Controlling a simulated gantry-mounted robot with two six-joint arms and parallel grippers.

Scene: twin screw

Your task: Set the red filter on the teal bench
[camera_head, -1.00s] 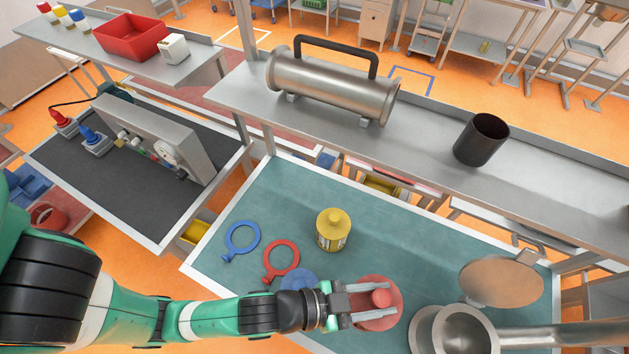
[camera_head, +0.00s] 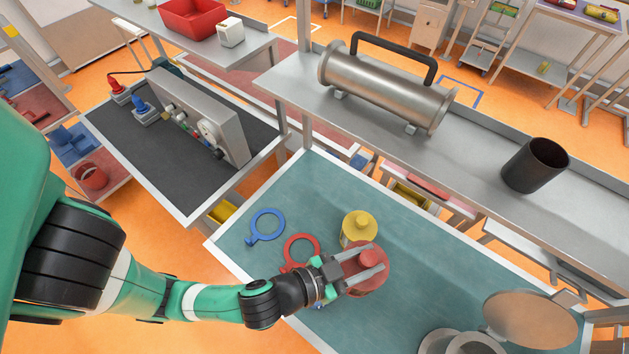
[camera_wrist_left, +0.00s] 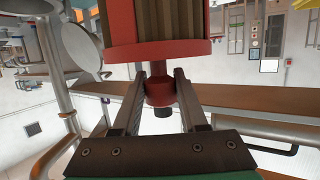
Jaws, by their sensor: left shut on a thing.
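The red filter (camera_head: 369,283) is a round red piece with a knob on top. My left gripper (camera_head: 367,266) is shut on that knob, over the teal bench (camera_head: 440,275). In the left wrist view the gripper's fingers (camera_wrist_left: 160,82) close on both sides of the knob, and the filter (camera_wrist_left: 157,48) shows a red flange and a dark pleated body. The filter's underside is hidden, and I cannot tell its exact height above the bench. My right gripper is not in view.
A yellow canister (camera_head: 358,226) stands just behind the filter. A blue ring (camera_head: 266,238) and a red ring (camera_head: 287,252) lie to the left. An open metal housing (camera_head: 460,342) with a raised lid (camera_head: 530,320) is at front right. Bare bench lies between.

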